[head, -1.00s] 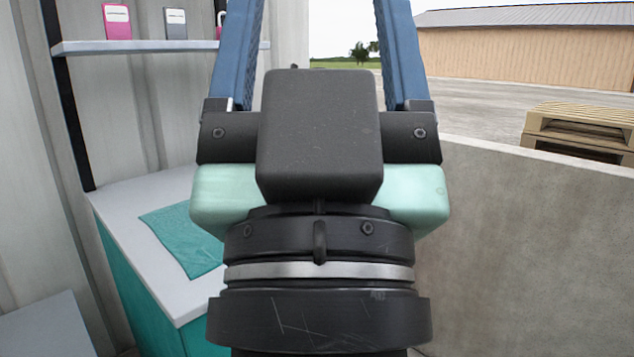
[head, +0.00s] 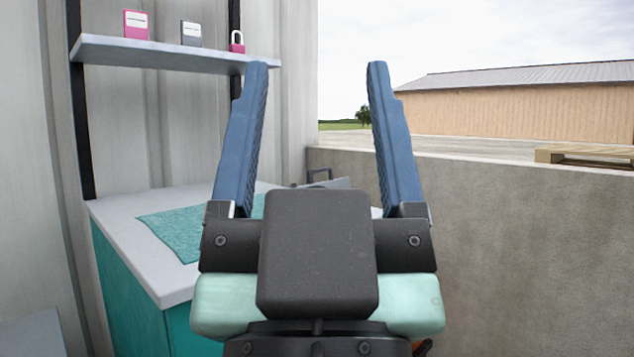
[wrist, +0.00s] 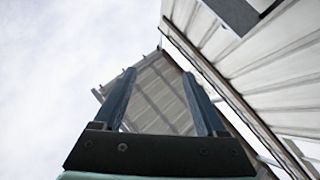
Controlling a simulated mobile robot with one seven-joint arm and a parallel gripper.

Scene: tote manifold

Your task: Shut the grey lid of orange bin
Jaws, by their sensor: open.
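My gripper (head: 317,68) is open and empty, its two blue fingers pointing up and apart in the middle of the head view. The wrist view also shows my gripper (wrist: 158,75), with only sky, a roof and walls beyond it. A small orange patch (head: 423,347) shows at the bottom, right of my gripper's body; it may be part of the orange bin, the rest hidden. A grey piece with a dark handle (head: 320,174) shows between the fingers, farther back; I cannot tell whether it is the lid.
A white-topped teal counter (head: 120,215) with a teal mat (head: 175,232) stands at the left. A concrete wall (head: 520,260) closes the right side. Pallets (head: 590,155) lie beyond it.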

